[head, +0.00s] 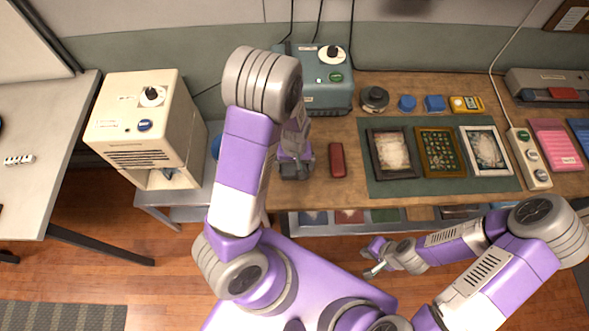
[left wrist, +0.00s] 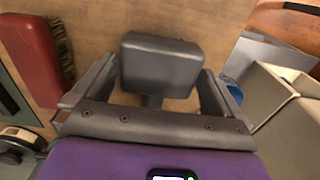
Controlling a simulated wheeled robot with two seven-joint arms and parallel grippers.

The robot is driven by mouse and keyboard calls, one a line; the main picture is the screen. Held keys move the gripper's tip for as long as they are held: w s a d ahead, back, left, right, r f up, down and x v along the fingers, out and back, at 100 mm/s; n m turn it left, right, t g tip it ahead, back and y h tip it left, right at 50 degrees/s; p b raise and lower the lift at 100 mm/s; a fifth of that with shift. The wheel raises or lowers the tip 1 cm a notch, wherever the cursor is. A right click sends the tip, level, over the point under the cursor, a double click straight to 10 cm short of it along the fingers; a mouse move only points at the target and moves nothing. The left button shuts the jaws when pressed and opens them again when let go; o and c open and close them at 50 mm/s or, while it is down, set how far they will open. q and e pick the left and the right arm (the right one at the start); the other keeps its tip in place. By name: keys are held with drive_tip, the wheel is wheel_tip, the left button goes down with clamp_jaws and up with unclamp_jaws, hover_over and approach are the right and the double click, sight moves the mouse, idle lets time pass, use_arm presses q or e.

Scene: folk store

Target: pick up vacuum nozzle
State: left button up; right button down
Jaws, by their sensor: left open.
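In the left wrist view, the vacuum nozzle (left wrist: 160,62) looks like a dark grey rounded block with a short neck, over the wooden workbench. My left gripper (left wrist: 158,84) is open, with one finger on each side of the nozzle. A gap shows beside the block on both sides. In the head view, my left gripper (head: 295,168) is over the bench, left of the red brush, and the arm and gripper largely hide the nozzle. My right gripper (head: 372,259) is off the front of the bench, over the floor; its jaw opening is unclear.
The red brush (head: 337,160) lies just right of my left gripper. A teal machine (head: 325,95) stands behind it, and a cream machine (head: 150,115) stands to the left. Framed pieces (head: 440,152) lie on a green mat at right. A blue round object (left wrist: 232,90) is near the right finger.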

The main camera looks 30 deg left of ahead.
sight(294, 166)
use_arm(q)
drive_tip(key=shift+c, duration=0.3)
drive_tip(key=c, duration=0.8)
wheel_tip(294, 166, up, 10)
drive_tip(key=p, duration=0.3)
